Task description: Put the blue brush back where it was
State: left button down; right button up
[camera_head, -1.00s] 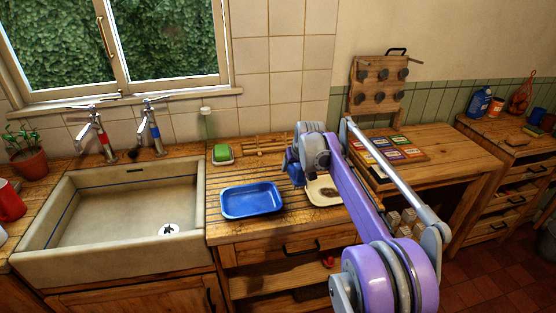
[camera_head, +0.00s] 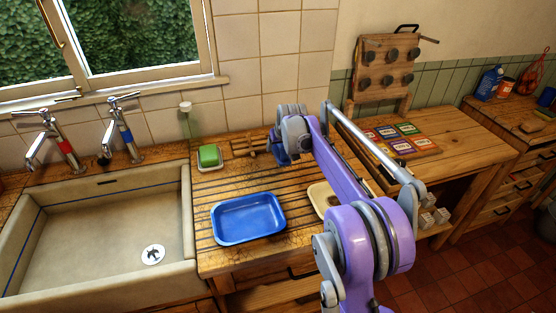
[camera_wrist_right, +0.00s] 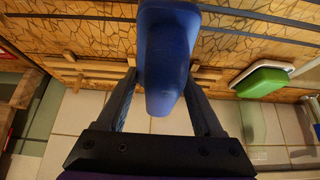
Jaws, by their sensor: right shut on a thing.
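The blue brush (camera_wrist_right: 167,50) is between the fingers of my right gripper (camera_wrist_right: 163,85) in the right wrist view, and the fingers are shut on it. Only its smooth blue body shows there; bristles cannot be made out. In the head view, my right gripper (camera_head: 279,152) hangs above the back of the wooden counter, in front of the slatted wooden rack (camera_head: 244,147). My arm hides part of the rack's right side. The rack lies behind the brush in the wrist view. My left gripper is not in view.
A green sponge (camera_head: 209,156) sits left of the rack. A blue tray (camera_head: 247,219) and a cream dish (camera_head: 319,197), partly behind my arm, stand nearer the front. The sink (camera_head: 100,235) is at left. The tiled wall (camera_head: 283,75) rises behind.

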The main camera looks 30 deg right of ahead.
aim_at(279, 158)
jog(key=shift+f, duration=2.75)
jog(key=o, duration=1.3)
jog(key=shift+f, duration=0.1)
jog(key=v, duration=1.2)
jog(key=shift+s+a, duration=0.1)
jog(key=shift+a, duration=0.05)
jog(key=s+a+f+n, duration=0.1)
jog(key=s+a+f, duration=0.3)
jog(key=s, duration=0.7)
jog(key=s+a+f+n+y, duration=0.1)
jog(key=s+a+f, duration=0.3)
jog(key=s+a, duration=0.5)
jog(key=s+a+f+g, duration=0.1)
jog(key=s+a+f, duration=0.3)
jog(key=s, duration=0.9)
jog(key=shift+a+n, duration=0.4)
jog(key=shift+a, duration=0.8)
jog(key=shift+f, duration=0.1)
